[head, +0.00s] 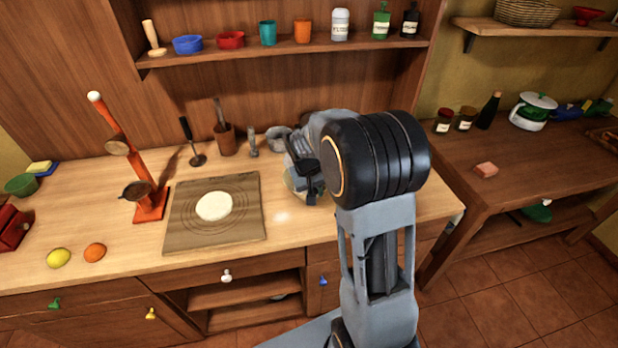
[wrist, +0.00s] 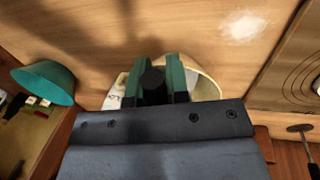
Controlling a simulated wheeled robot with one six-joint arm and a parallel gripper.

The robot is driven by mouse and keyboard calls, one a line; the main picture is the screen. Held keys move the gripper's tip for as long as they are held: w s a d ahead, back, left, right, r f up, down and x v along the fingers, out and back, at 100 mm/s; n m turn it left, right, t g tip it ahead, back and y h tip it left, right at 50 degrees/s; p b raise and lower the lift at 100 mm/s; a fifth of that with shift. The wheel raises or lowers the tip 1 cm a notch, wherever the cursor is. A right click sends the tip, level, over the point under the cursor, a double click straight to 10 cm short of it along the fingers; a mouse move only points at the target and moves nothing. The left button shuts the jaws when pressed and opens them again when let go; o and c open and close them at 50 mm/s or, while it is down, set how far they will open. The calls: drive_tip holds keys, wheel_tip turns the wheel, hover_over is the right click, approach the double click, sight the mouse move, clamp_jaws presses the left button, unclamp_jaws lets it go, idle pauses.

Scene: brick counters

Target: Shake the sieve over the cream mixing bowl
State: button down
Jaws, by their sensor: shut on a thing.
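My gripper (head: 305,180) is over the right part of the wooden counter, mostly hidden by my arm in the head view. In the wrist view its green fingers (wrist: 153,82) are shut on a dark handle-like piece (wrist: 152,80), seemingly the sieve's handle. The sieve's mesh cannot be made out. The cream mixing bowl (wrist: 208,84) stands behind the fingers in the wrist view, largely covered by them. In the head view only a bit of its edge (head: 291,186) shows beside my gripper. I cannot tell what is in the bowl.
A board (head: 175,240) with a round of dough (head: 214,206) lies left of the bowl. A pale patch (wrist: 243,25) marks the counter between them. A metal pot (head: 278,139) stands behind. An orange stand (head: 150,205) is farther left. A shelf (head: 290,54) hangs above.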

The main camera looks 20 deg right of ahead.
drive_tip(key=d, duration=0.2)
drive_tip(key=shift+s+d, duration=0.3)
drive_tip(key=shift+d, duration=0.05)
idle(2.8)
drive_tip(key=shift+r, duration=0.15)
wheel_tip(320, 180, up, 4)
drive_tip(key=shift+f+p, duration=0.1)
drive_tip(key=shift+p, duration=1.15)
